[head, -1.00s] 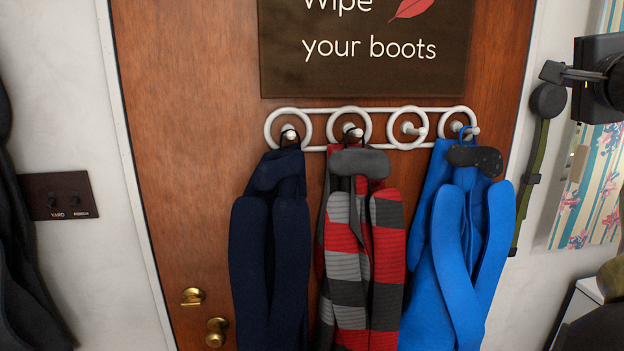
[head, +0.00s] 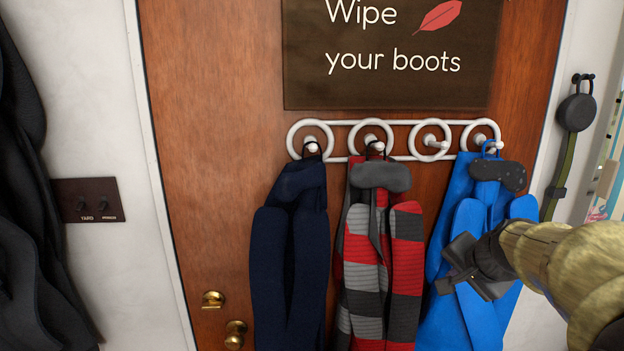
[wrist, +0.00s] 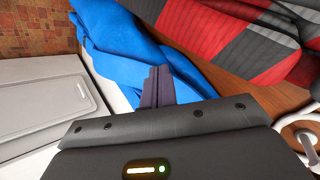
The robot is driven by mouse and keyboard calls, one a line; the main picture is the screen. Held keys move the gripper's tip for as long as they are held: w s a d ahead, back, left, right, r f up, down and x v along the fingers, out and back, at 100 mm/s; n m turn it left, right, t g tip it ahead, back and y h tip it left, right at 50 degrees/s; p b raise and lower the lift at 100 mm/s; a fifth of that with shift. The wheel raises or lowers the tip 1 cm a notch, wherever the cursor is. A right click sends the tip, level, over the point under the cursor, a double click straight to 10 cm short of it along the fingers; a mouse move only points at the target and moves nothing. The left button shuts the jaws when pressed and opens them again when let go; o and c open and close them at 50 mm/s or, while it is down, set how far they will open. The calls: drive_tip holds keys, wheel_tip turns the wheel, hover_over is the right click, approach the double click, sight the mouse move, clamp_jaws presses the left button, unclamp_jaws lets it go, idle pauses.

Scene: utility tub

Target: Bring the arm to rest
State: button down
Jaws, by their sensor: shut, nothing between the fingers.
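My gripper (head: 462,264) is in front of the blue hanging cloth (head: 465,215) at the right of the door in the head view. Its fingers are shut with nothing between them. In the wrist view my gripper (wrist: 155,85) shows its dark fingers together, with the blue cloth (wrist: 125,45) beyond them. Whether the fingers touch the cloth cannot be told. My arm comes in from the right edge and hides part of the blue cloth.
A white rack (head: 400,124) on the wooden door (head: 215,160) holds the blue cloth, a striped red and grey one (head: 370,265) and a navy one (head: 290,240). One hook is bare. Brass knobs (head: 213,299) sit low left. A dark coat (head: 30,220) hangs far left.

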drive_tip(key=s+a+f+n+g+p, duration=0.1)
drive_tip(key=s+a+f+n+g, duration=0.2)
drive_tip(key=s+a+f+n, duration=0.2)
drive_tip(key=s+a+f+n+g, duration=0.3)
drive_tip(key=s+a+f+n, duration=0.2)
drive_tip(key=s+f, duration=0.5)
wheel_tip(320, 180, down, 2)
drive_tip(key=shift+a+f+n+p, duration=0.15)
drive_tip(key=shift+a+n+p, duration=0.2)
drive_tip(key=shift+a, duration=0.9)
